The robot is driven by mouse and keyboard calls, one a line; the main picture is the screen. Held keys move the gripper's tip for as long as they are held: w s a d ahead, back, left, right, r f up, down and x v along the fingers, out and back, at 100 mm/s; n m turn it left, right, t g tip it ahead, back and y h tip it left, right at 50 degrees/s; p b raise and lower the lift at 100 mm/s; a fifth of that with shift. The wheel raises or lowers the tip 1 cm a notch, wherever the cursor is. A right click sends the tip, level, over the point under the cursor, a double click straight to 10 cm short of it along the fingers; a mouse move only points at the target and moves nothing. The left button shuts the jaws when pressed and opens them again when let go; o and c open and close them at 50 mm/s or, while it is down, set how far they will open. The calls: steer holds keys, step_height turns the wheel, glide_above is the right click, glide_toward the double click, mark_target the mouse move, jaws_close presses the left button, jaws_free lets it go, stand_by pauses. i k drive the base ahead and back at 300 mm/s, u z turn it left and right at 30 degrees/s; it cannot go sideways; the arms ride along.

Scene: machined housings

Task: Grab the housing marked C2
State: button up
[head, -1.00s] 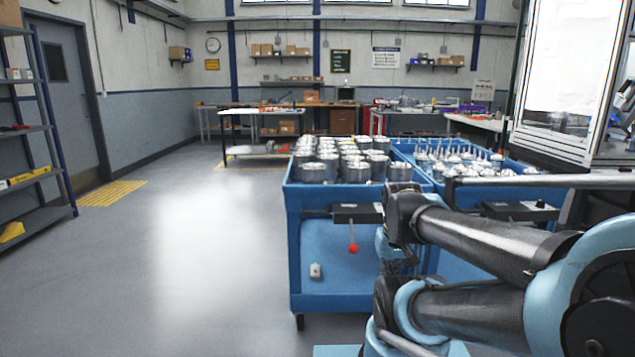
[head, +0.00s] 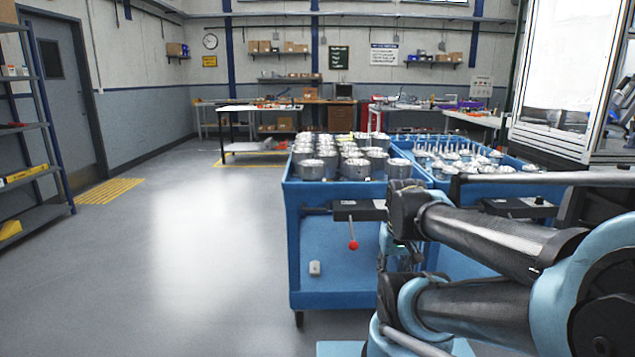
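Several grey metal cylindrical housings (head: 312,169) stand in rows on the top tray of the left blue cart (head: 292,205). Their markings are too small to read, so I cannot tell which one is C2. My folded arm fills the lower right and covers part of the cart's right front. I cannot make out my gripper or its fingers in this view.
A second blue cart (head: 508,163) with shafted metal parts stands close on the right. A black box with a red-knobbed lever (head: 353,244) is on the left cart's front. A tall glazed cabinet (head: 565,75) is at right. Open floor (head: 190,240) lies to the left.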

mark_target(311, 169)
steer(key=z, duration=2.4)
steer(key=k, duration=0.7)
steer(key=u, duration=2.45)
steer(key=i, duration=0.6)
steer(key=u, duration=0.05)
